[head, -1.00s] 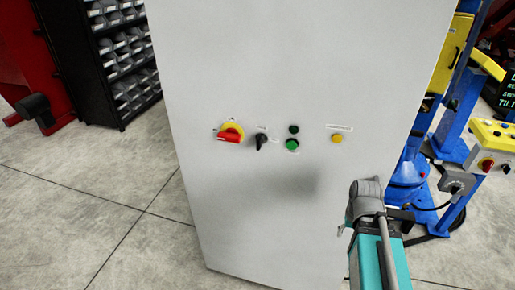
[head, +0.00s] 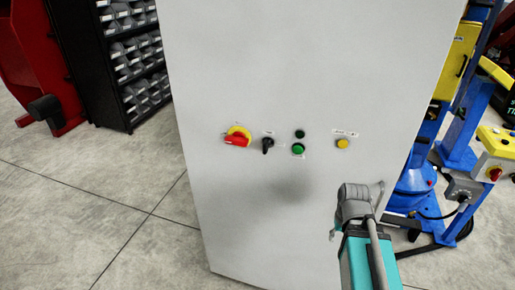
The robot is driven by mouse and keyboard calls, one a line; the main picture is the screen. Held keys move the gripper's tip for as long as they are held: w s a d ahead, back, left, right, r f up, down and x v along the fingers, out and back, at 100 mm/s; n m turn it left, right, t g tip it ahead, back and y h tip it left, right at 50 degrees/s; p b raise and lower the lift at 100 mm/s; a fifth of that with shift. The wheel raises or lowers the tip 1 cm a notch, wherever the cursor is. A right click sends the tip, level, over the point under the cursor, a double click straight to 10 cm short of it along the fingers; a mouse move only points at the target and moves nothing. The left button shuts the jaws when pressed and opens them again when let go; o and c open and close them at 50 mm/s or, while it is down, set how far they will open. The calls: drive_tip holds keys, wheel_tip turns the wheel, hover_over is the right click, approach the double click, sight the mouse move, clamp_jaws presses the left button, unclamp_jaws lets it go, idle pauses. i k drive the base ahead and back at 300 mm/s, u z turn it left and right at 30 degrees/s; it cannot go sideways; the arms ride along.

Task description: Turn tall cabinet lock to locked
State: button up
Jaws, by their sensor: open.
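The tall grey cabinet (head: 250,220) stands in the middle of the head view, its front panel facing me. On it are a red rotary handle on a yellow plate (head: 237,139) and a small black knob (head: 267,145) with its pointer roughly vertical. The labels are too small to read, so I cannot tell which control is the lock. My gripper (head: 357,205) is open and empty, below and right of the controls. It appears in front of the cabinet's lower right part and apart from the knobs. My wrist hides part of the fingers.
A dark green button and a green button (head: 298,150) sit right of the black knob, and a yellow button (head: 343,143) farther right. A black bin rack (head: 128,60) stands at left. Blue and yellow machinery (head: 415,185) stands close to the cabinet's right edge. Floor at left is clear.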

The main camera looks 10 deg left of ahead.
sight(266, 144)
drive_tip(key=u, duration=0.95)
drive_tip(key=k, duration=0.65)
drive_tip(key=z, duration=1.15)
drive_tip(key=i, duration=0.5)
